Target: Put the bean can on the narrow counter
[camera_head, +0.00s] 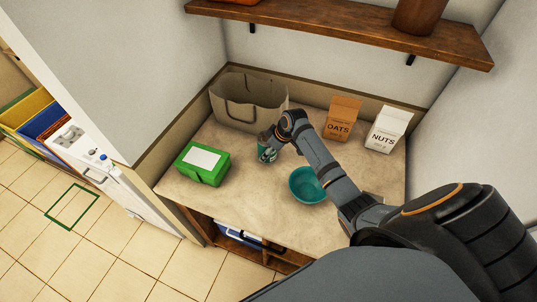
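The small green can (265,154), apparently the bean can, is on or just above the beige countertop (240,194), in front of the brown bag. Its label is too small to read. My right arm reaches in from the lower right, and its gripper (273,146) is at the can's upper right side. The fingers are small and partly hidden, so I cannot tell whether they are closed on the can. My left gripper is not in view. I cannot tell which surface is the narrow counter.
A brown bag (249,103) stands behind the can. A green box (203,164) is at left, a teal bowl (307,187) at front. An oats carton (342,119) and nuts carton (388,130) stand at right. A wooden shelf (340,28) hangs above.

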